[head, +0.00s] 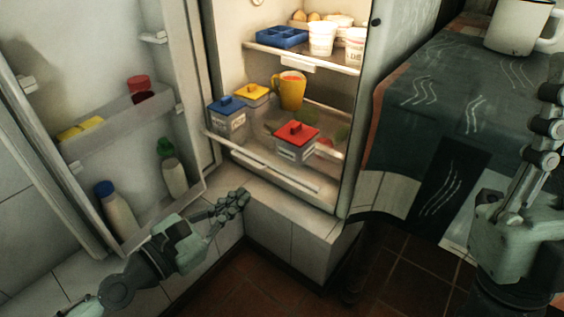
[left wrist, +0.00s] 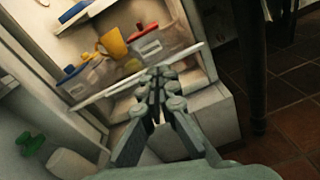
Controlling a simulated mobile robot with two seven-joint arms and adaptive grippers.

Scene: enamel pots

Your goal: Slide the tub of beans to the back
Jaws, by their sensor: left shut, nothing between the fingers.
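Three lidded tubs stand on the lower shelf of the open fridge: a blue-lidded tub (head: 228,117) at front left, a yellow-lidded tub (head: 254,94) behind it, and a red-lidded tub (head: 296,148) at front right. Their labels are too small to read, so I cannot tell which holds beans. In the left wrist view the blue-lidded tub (left wrist: 80,84) and the red-lidded tub (left wrist: 160,44) show beyond my fingers. My left gripper (head: 240,197) is shut and empty, outside the fridge below the shelf's front edge. My right gripper (head: 551,95) is at the right edge, away from the fridge.
A yellow mug (head: 291,91) stands behind the red-lidded tub. The upper shelf (head: 300,58) holds a blue tray, white cups and eggs. The open fridge door (head: 150,60) bounds the left. A counter with a dark cloth (head: 450,85) and a white enamel mug (head: 517,25) is at right.

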